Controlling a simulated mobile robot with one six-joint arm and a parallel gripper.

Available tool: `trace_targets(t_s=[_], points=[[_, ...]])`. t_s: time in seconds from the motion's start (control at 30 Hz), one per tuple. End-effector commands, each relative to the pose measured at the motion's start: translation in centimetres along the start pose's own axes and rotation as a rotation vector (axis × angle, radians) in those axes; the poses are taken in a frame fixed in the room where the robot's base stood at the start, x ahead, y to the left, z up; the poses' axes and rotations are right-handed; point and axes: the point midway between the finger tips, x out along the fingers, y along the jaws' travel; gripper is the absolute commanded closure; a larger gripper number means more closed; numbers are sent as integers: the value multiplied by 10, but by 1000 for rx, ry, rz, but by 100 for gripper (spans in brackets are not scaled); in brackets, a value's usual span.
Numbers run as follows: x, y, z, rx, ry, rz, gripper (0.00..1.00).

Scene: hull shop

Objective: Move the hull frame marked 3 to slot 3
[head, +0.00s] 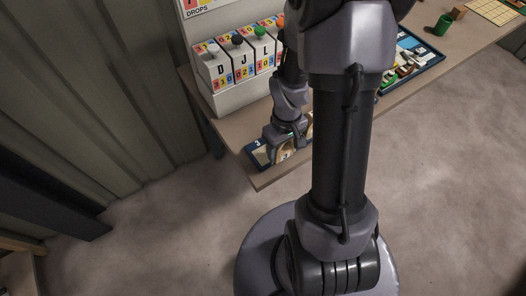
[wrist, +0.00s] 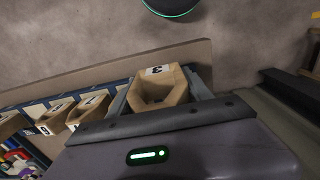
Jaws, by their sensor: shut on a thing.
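The hull frame marked 3 (wrist: 158,92) is a pale wooden ring with angled sides and a white number tag. In the wrist view it sits between the two fingers of my gripper (wrist: 160,95), which is shut on it. A dark blue slotted rack (wrist: 118,82) lies along the table edge beside and beneath it. Whether the frame is seated in a slot or just above it I cannot tell. In the head view my gripper (head: 284,146) is low over the table's near corner, at the rack's left end (head: 252,152), where a white 3 shows.
Other wooden frames (wrist: 88,108) stand in the rack to the left in the wrist view. A white holder with lettered boxes (head: 230,68) stands behind my gripper. A blue tray with parts (head: 430,50) and a green cup (head: 442,25) are farther right. Floor lies beyond the table edge.

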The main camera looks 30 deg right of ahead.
Motion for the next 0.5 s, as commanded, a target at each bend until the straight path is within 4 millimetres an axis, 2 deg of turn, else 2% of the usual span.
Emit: trace_targets(t_s=[0.1,0.2,0.4,0.5], points=[[4,-13,-26,-2,1,0,88],[5,-19,-40,-1,0,0,88],[7,-23,-48,0,-1,0,88],[23,-23,-47,1,-3,-1,88]])
